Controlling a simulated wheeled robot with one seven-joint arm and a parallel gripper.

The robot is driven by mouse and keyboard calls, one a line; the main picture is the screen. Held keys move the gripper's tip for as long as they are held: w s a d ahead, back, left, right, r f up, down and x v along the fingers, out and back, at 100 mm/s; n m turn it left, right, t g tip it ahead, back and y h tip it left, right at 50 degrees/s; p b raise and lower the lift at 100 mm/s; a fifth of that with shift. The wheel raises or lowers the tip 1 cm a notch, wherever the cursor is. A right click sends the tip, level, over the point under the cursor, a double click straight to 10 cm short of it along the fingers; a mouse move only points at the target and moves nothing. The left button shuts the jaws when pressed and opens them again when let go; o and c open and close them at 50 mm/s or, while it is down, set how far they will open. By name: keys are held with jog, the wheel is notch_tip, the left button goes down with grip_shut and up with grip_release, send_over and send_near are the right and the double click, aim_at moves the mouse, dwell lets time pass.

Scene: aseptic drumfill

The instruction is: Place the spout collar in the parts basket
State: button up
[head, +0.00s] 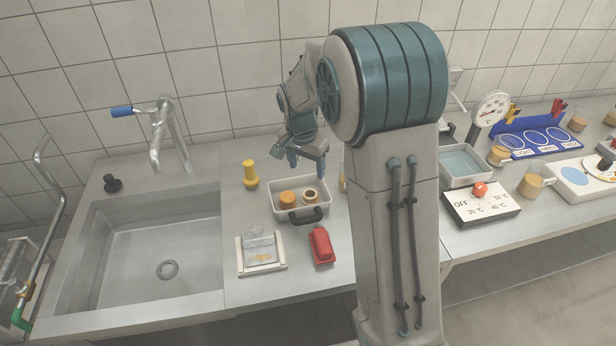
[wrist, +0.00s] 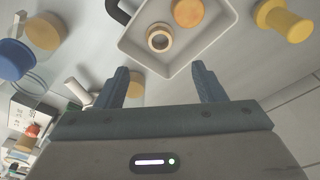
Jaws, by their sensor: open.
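The parts basket (head: 278,209) is a shallow light-grey tray with a dark handle on the counter right of the sink. It also shows in the wrist view (wrist: 196,46). A small tan ring with a dark hole, which looks like the spout collar (wrist: 151,40), sits inside the basket, apart from the gripper; the head view shows it too (head: 310,201). An orange round piece (head: 288,198) sits beside it in the basket. My gripper (head: 307,164) is above the back of the basket. Its two fingers (wrist: 160,68) are apart with nothing between them.
A yellow spool-shaped piece (head: 251,174) stands left of the basket. A red block (head: 321,245) and a white-framed clear holder (head: 261,251) lie in front. The sink (head: 150,250) is at left. My arm hides the counter's middle.

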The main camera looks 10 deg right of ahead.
jog(key=s+r+n+t, duration=0.1)
jog(key=s+r+n, duration=0.3)
jog(key=s, duration=0.9)
jog(key=s+d+r+n+y, duration=0.1)
jog(key=s+r+n, duration=0.3)
jog(key=s, duration=0.9)
jog(key=shift+s+d+r+n+t, duration=0.15)
jog(key=shift+s+r+n+t, duration=0.15)
jog(key=shift+s+r+t, duration=0.15)
